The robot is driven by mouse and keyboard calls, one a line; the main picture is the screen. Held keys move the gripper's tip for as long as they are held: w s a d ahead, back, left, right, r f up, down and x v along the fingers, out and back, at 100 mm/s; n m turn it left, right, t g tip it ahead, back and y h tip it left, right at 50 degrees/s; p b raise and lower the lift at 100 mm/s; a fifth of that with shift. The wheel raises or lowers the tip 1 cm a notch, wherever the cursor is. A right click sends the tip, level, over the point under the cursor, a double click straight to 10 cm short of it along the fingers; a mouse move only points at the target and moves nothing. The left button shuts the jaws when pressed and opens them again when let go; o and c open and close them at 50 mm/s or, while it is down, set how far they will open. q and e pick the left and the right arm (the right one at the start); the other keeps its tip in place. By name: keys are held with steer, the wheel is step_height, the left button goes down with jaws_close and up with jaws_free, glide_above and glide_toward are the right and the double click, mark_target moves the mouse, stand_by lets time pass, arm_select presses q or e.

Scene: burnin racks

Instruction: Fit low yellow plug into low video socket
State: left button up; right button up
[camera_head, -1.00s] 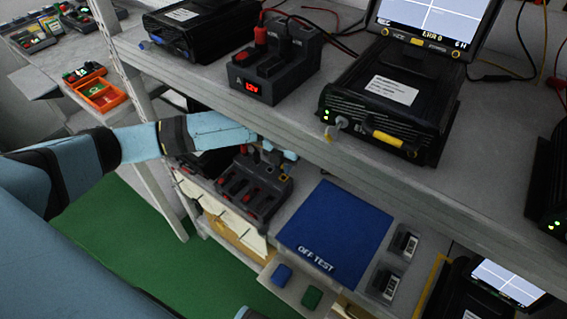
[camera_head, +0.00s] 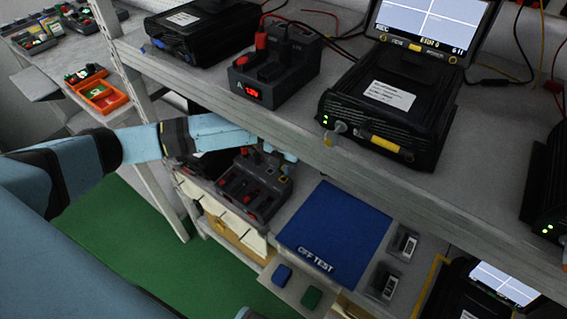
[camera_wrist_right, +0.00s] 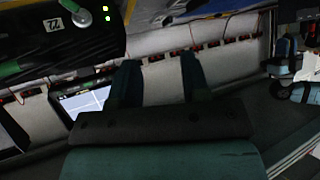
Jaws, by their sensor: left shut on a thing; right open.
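My left gripper (camera_head: 278,155) is at the low shelf in the head view, just under the edge of the upper shelf and above the right end of a dark grey socket block (camera_head: 250,192). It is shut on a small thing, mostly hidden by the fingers. A small yellow spot (camera_head: 284,179) shows right below the fingers; I cannot tell whether it is the low yellow plug or the video socket, nor whether the two touch. My right gripper (camera_wrist_right: 158,82) is open and empty in the right wrist view, its two dark fingers apart.
The upper shelf edge (camera_head: 300,143) passes close above my left gripper. A blue mat (camera_head: 335,230) lies right of the block, beside small clear trays. Black units with screens, including one (camera_head: 385,118) with a yellow plug, stand above. Green floor lies at the lower left.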

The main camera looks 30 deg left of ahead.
arm_select(q)
steer(key=shift+f+p, duration=0.3)
steer(key=shift+p, duration=0.85)
stand_by(1.6)
steer(key=shift+f+p, duration=0.35)
steer(key=shift+f, duration=0.95)
stand_by(1.5)
steer(key=o, duration=1.2)
steer(key=shift+o, duration=0.2)
